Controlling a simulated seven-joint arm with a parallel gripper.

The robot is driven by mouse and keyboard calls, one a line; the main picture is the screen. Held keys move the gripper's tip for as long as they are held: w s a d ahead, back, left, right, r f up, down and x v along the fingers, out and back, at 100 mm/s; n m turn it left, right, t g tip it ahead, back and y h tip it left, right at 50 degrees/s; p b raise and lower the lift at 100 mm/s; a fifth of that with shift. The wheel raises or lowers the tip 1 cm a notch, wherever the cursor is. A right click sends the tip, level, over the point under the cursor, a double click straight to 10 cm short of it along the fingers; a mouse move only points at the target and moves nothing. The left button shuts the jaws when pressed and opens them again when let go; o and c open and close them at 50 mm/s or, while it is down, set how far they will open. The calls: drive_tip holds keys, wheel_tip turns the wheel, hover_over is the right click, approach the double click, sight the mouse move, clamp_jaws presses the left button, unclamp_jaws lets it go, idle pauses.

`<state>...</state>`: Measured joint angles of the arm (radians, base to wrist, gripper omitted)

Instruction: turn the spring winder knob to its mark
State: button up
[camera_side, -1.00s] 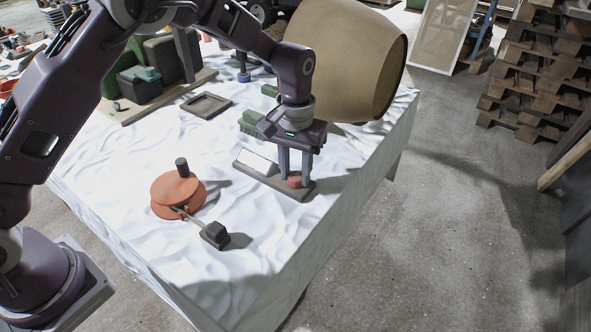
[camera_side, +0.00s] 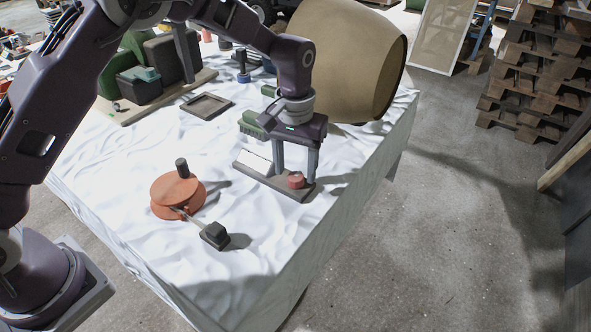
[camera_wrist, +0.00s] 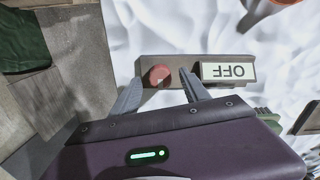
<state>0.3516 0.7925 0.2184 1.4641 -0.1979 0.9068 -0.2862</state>
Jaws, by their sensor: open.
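A small red round knob (camera_side: 296,181) stands near one end of a narrow brown-grey base on the white-covered table. It also shows in the wrist view (camera_wrist: 159,75). My gripper (camera_side: 296,177) points down over it, fingers spread wide to either side of the knob. In the wrist view my gripper (camera_wrist: 160,84) is open, with gaps between the knob and the fingers; nothing is held. A white sign reading OFF (camera_wrist: 228,71) sits on the same base beside the knob. I cannot make out a mark for the knob.
An orange round device (camera_side: 178,195) with a dark post and a rod to a black block (camera_side: 214,235) stands left. A shallow brown tray (camera_side: 206,105) and a large tan barrel-like object (camera_side: 345,60) are behind. The table's right edge is close to the base.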

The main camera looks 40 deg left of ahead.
sight(295, 177)
wheel_tip(295, 177, up, 6)
drive_tip(key=shift+f, duration=0.1)
drive_tip(key=s+a+r+t+h, duration=0.1)
drive_tip(key=s+a+r, duration=0.2)
drive_tip(key=s+r, duration=0.3)
drive_tip(key=s+a+r+t, duration=0.1)
drive_tip(key=s+a+r, duration=0.25)
drive_tip(key=r, duration=0.35)
drive_tip(key=s+a+m+t, duration=0.1)
drive_tip(key=s+a, duration=0.1)
drive_tip(key=s, duration=0.8)
drive_tip(key=s+a+m+t+y, duration=0.1)
drive_tip(key=s+a+t, duration=0.1)
drive_tip(key=s, duration=0.8)
drive_tip(key=shift+s+t, duration=0.3)
drive_tip(key=shift+s, duration=0.05)
